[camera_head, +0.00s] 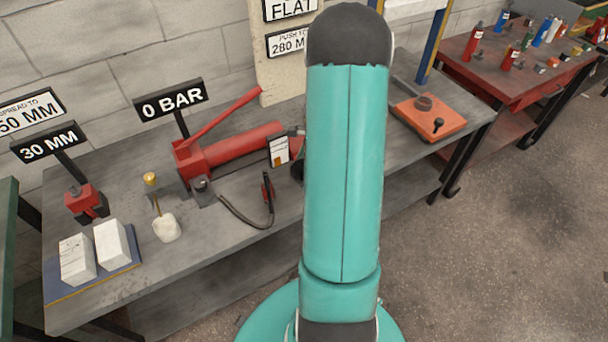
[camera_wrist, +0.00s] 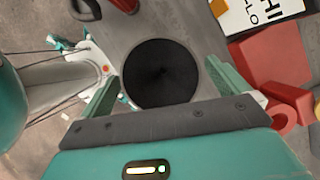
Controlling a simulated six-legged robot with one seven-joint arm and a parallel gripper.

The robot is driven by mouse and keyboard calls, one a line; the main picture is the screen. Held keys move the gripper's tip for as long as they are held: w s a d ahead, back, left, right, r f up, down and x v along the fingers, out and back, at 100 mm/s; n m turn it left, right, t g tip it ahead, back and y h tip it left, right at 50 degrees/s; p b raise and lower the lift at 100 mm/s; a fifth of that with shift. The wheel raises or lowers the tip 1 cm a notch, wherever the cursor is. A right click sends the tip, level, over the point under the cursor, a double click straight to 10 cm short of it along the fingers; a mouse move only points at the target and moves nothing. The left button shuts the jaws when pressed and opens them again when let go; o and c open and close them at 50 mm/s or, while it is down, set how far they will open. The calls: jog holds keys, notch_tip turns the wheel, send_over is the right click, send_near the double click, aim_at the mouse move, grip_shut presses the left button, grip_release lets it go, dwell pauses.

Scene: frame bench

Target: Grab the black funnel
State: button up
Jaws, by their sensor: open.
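In the wrist view a round black funnel (camera_wrist: 160,70) shows its wide mouth with a thin grey rim. The fingers of my gripper (camera_wrist: 162,76), green at their tips, are open, one on the left and one on the right of it. The right finger looks very close to the rim; I cannot tell whether it touches. The lower edge of the funnel is near the dark gripper body. In the head view my teal arm covers the middle of the bench and hides my gripper and most of that area.
On the grey bench (camera_head: 125,300) stand a red hand pump (camera_head: 240,145) with a hose, a small red spreader (camera_head: 82,203), white blocks (camera_head: 113,243) and a brass-topped piece (camera_head: 151,180). An orange plate (camera_head: 428,118) lies right of my arm. A red table (camera_head: 500,75) with bottles stands behind.

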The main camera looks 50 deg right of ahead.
jog(key=shift+x, duration=1.35)
jog(key=c, duration=1)
jog(key=shift+o, duration=0.2)
jog(key=shift+r, duration=0.15)
